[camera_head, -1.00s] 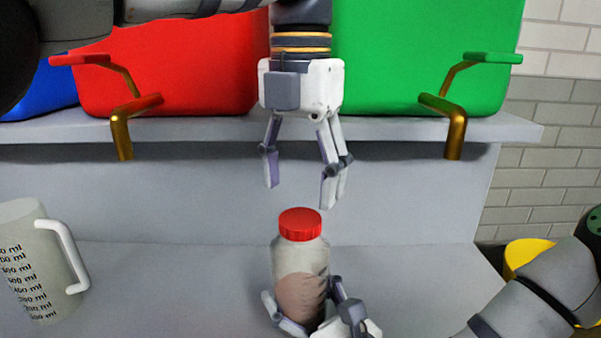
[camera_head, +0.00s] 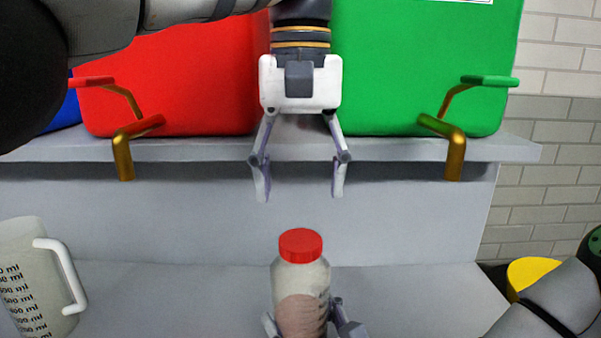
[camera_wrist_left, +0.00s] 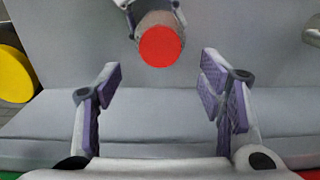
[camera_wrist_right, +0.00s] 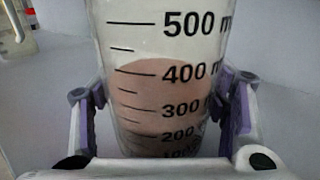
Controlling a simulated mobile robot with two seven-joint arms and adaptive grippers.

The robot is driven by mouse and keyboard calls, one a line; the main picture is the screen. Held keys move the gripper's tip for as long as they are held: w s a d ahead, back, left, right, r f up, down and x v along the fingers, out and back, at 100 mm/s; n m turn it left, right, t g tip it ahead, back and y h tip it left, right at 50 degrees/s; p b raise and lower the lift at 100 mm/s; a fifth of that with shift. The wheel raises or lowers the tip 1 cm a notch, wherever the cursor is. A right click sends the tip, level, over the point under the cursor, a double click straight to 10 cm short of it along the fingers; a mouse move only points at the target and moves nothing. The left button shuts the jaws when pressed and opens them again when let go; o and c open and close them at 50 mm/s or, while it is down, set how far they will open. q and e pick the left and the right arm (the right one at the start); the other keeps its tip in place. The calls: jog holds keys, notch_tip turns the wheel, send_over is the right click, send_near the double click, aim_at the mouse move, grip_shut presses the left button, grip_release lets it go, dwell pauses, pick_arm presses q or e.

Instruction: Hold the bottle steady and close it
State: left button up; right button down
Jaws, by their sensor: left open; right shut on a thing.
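The bottle (camera_head: 300,285) stands upright near the bottom centre of the head view, clear-walled with a pinkish content and a red cap (camera_head: 300,245) on its top. My right gripper (camera_head: 303,326) is shut on the bottle's lower body; the right wrist view shows the bottle's printed scale (camera_wrist_right: 165,75) between its fingers. My left gripper (camera_head: 299,193) is open and empty, pointing down above the cap with a gap between. In the left wrist view the red cap (camera_wrist_left: 160,46) lies beyond the open fingers. How tightly the cap sits cannot be told.
A measuring jug (camera_head: 30,280) with a white handle stands at left. Red (camera_head: 190,80) and green (camera_head: 420,70) canisters with brass taps stand on the shelf (camera_head: 220,150) behind. A yellow round thing (camera_head: 530,275) is at right. The surface beside the bottle is clear.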

aim_at(301, 240)
pick_arm(q)
jog(key=n, duration=0.4)
jog(key=shift+r+n, duration=0.15)
jog(key=shift+n, duration=0.25)
notch_tip(301, 240, down, 8)
jog(key=shift+c, duration=0.6)
